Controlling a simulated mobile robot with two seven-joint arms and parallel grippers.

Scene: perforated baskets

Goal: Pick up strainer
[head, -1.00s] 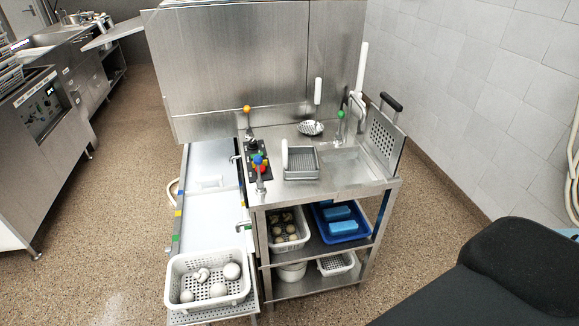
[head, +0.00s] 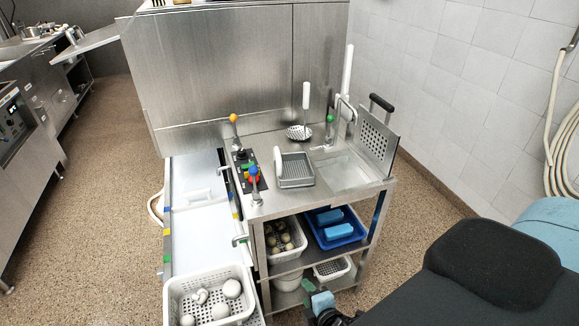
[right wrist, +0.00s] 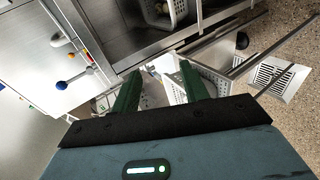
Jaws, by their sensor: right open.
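The strainer (head: 298,132) is a round perforated metal bowl with an upright white handle (head: 306,96). It rests at the back of the steel counter, against or close to the back panel; I cannot tell which. My right gripper (head: 310,288) shows at the bottom of the head view, low in front of the cart and well away from the strainer. In the right wrist view, its two green fingers (right wrist: 160,78) are spread with nothing held between them. My left gripper is not in view.
A grey dish rack (head: 296,171) stands on the steel counter, left of the sink (head: 342,172). Levers with coloured knobs (head: 254,171) stand at left. A perforated panel (head: 375,143) rises at right. Below are a blue tray (head: 338,238) and white baskets (head: 282,245).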

